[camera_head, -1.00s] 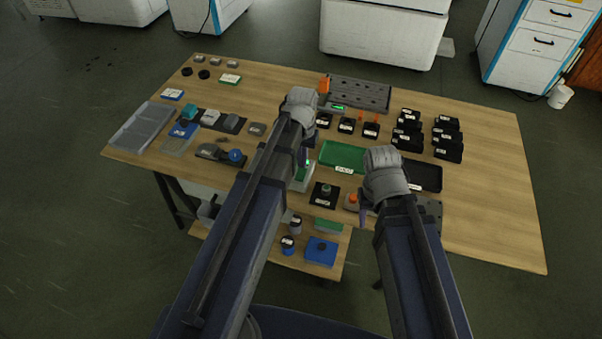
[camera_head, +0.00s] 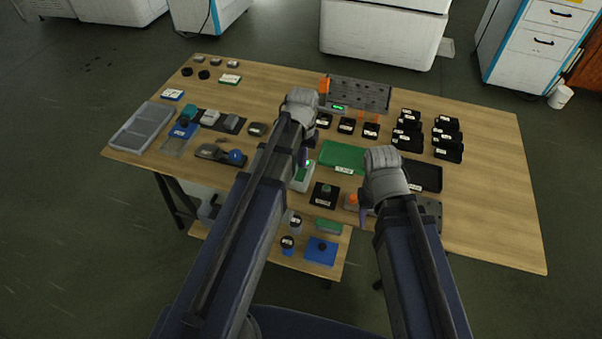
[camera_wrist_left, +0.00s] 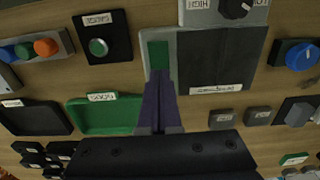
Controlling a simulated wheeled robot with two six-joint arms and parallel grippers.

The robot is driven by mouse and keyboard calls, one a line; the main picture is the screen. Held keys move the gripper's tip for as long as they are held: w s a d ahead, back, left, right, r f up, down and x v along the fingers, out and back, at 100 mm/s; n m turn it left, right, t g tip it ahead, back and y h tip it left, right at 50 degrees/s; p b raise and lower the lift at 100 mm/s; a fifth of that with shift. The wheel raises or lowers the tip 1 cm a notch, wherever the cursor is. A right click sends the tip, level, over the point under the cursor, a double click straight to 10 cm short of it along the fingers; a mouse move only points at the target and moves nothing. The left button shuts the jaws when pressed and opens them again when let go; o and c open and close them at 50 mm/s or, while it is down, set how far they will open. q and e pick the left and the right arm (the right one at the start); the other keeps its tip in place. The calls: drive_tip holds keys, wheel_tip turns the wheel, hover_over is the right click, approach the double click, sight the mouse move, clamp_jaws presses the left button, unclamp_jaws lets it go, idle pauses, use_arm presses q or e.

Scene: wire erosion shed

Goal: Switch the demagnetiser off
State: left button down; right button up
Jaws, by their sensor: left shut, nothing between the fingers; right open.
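A pale box with a dark grey plate, apparently the demagnetiser (camera_wrist_left: 219,60), lies under my left gripper in the left wrist view. Its label is upside down and hard to read. A green rocker or panel (camera_wrist_left: 158,54) sits at one end of it. My left gripper (camera_wrist_left: 159,78) is shut and empty, its fingertips right by this green part; I cannot tell if they touch. In the head view the box (camera_head: 302,180) shows partly beside my left gripper (camera_head: 305,157), with a small green light; my arm hides the rest. My right gripper (camera_head: 367,207) is open and empty above the front edge.
A green tray (camera_head: 343,158) and a black tray (camera_head: 425,176) lie to the right. A black box with a green button (camera_head: 325,194) stands close by. A blue knob (camera_head: 236,156) is to the left. Several black bins (camera_head: 408,130) stand at back right. The table's right end is clear.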

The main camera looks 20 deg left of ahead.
sight(303, 170)
use_arm(q)
drive_tip(key=shift+f+b, duration=0.9)
drive_tip(key=shift+f, duration=0.05)
idle(0.8)
drive_tip(key=shift+r, duration=0.1)
wheel_tip(303, 170, up, 7)
drive_tip(key=p, duration=0.7)
drive_tip(key=shift+s+d, duration=0.1)
drive_tip(key=s+d+m+y, duration=0.1)
drive_tip(key=s+d+m, duration=0.2)
drive_tip(key=s+d, duration=0.7)
drive_tip(key=s, duration=0.4)
